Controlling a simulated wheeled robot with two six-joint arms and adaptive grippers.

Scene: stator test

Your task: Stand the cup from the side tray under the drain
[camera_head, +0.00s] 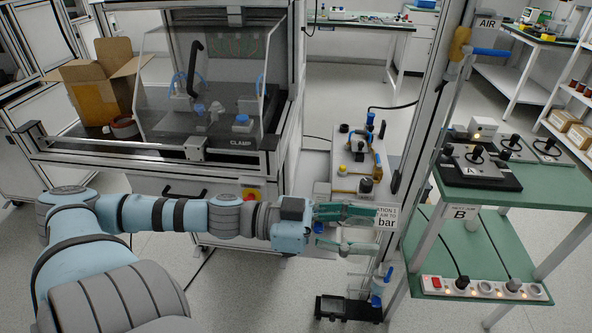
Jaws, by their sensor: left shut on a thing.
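My left gripper (345,230) reaches in from the left, in front of the metal post. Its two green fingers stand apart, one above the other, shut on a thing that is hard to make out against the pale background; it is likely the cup. A small blue-and-clear unit (378,286), which may hold the drain, is low on the post, below and right of the gripper. A black tray-like piece (342,308) sits low beside the post. I cannot tell whether it is the side tray. My right gripper is out of view.
A white sign reading "bar" (386,219) is right behind my fingertips. A green shelf stand (450,240) with a power strip (484,288) is close on the right. A bench with a clear-covered clamp box (210,90) and a cardboard box (100,90) stands behind my arm.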

